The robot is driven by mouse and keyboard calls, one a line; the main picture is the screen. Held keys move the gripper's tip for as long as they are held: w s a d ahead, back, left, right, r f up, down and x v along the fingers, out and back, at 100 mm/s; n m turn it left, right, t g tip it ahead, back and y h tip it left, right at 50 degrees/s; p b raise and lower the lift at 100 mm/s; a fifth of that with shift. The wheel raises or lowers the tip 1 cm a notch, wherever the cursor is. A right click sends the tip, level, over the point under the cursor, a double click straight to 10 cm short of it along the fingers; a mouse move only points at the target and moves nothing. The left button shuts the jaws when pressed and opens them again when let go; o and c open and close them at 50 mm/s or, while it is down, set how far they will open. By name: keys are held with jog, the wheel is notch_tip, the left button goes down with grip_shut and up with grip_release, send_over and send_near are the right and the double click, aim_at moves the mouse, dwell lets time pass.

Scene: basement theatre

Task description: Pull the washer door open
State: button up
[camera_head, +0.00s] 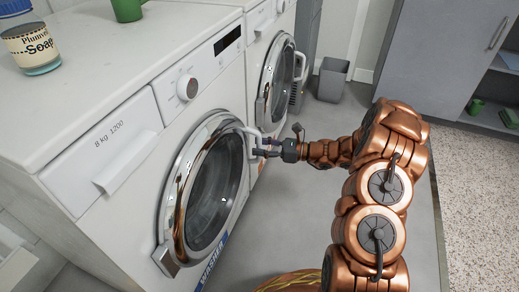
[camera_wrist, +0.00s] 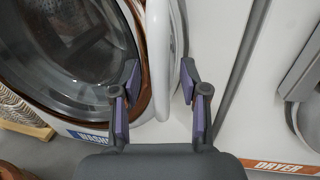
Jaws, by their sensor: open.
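The washer (camera_head: 115,150) is the white machine at the left, marked "WASHER" low on its front. Its round glass door (camera_head: 210,195) has a shiny ring and looks shut. The pale door handle (camera_head: 243,130) curves along the door's right side. My gripper (camera_head: 256,146) reaches in from the right at this handle. In the wrist view, its purple-padded fingers (camera_wrist: 160,70) are open, with the handle's pale bar (camera_wrist: 158,50) between them. I cannot tell whether either finger touches it. The door glass (camera_wrist: 65,50) shows left of the fingers.
The dryer (camera_head: 278,75) stands just beyond the washer, and its label (camera_wrist: 285,166) shows at the wrist view's lower right. A soap jar (camera_head: 32,45) and green cup (camera_head: 127,9) stand on the washer. A grey bin (camera_head: 332,80) and cabinet (camera_head: 445,55) are behind. Grey floor (camera_head: 285,205) before the washer is clear.

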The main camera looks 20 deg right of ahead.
jog(key=shift+w+a, duration=0.15)
jog(key=shift+a, duration=0.15)
jog(key=shift+c, duration=0.3)
grip_shut()
